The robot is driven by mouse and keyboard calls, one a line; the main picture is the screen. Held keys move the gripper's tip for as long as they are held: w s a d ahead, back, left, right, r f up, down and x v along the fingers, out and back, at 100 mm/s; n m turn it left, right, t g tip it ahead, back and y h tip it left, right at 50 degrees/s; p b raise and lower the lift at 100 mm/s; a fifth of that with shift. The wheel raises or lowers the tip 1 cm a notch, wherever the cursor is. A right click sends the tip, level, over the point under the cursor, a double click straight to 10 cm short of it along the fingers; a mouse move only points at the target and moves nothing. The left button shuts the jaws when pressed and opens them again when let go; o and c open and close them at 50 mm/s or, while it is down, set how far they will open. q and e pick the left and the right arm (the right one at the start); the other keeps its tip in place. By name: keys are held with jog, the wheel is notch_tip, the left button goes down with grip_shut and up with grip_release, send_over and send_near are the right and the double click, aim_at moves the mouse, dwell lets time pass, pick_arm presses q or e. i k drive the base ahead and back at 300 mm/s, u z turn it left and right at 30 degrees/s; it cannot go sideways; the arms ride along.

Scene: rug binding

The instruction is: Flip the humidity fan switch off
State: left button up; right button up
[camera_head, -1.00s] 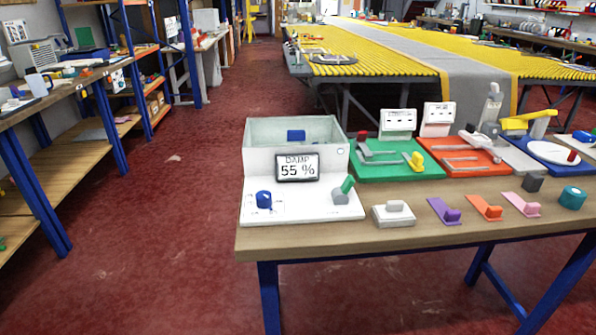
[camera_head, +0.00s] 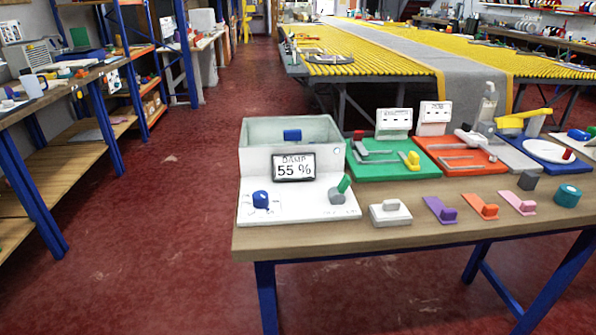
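A white humidity box (camera_head: 258,163) with an open-topped pale bin stands at the left end of the wooden table. Its display (camera_head: 293,167) reads "DAMP 55 %". On its front base are a blue knob (camera_head: 261,199) at the left and a switch with a green lever (camera_head: 344,184) on a grey mount at the right. The green lever tilts up and to the right. Which of these is the fan switch is not labelled legibly. A blue block (camera_head: 292,135) shows inside the bin. Neither gripper is in view.
The wooden table (camera_head: 400,236) also carries a white block (camera_head: 390,212), purple (camera_head: 440,209), orange (camera_head: 480,206) and pink (camera_head: 518,202) pieces, a green board (camera_head: 375,173) and a red-orange board (camera_head: 475,168). The red floor (camera_head: 150,250) left of the table is clear.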

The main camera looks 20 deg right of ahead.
aim_at(345, 181)
jog(key=u, duration=2.3)
jog(key=k, duration=1.2)
jog(key=z, duration=1.8)
